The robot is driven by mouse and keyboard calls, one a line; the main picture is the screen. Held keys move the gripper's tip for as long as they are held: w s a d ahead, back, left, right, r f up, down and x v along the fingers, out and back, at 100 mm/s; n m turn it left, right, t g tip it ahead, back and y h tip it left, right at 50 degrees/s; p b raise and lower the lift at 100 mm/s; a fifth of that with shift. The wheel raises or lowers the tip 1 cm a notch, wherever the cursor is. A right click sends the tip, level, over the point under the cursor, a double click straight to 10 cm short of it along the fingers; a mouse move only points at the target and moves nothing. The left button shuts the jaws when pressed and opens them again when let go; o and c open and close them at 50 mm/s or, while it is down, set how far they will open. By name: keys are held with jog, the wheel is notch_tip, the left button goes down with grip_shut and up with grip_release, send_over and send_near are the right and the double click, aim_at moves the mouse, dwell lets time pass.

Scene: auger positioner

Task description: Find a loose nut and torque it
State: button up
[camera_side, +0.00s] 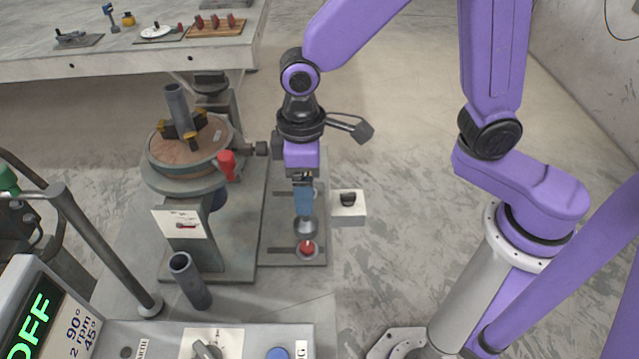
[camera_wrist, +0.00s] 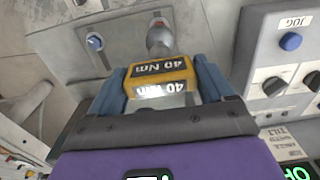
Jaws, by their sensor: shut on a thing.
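My gripper (camera_side: 304,205) is shut on a yellow torque tool (camera_wrist: 162,70) marked "40 Nm", between its blue fingers. The tool's grey socket (camera_side: 305,228) points down and also shows in the wrist view (camera_wrist: 157,40). A red nut or cap (camera_side: 307,247) sits on the slotted base plate (camera_side: 280,230), just below the socket in the side view. I cannot tell whether the socket touches it. In the wrist view a blue nut or cap (camera_wrist: 95,42) stands on the plate, left of the socket. Which nut is loose does not show.
The turntable (camera_side: 190,165) with a clamped pipe (camera_side: 177,105) stands to the left. A white switch box (camera_side: 348,208) is close on the right. A grey pipe (camera_side: 190,282) stands in front. The control panel (camera_wrist: 275,60) lies to the right in the wrist view.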

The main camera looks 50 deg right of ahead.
dwell(0.4)
jog(key=shift+f, duration=3.55)
jog(key=o, duration=0.5)
jog(key=c, duration=0.9)
jog(key=shift+o, duration=0.2)
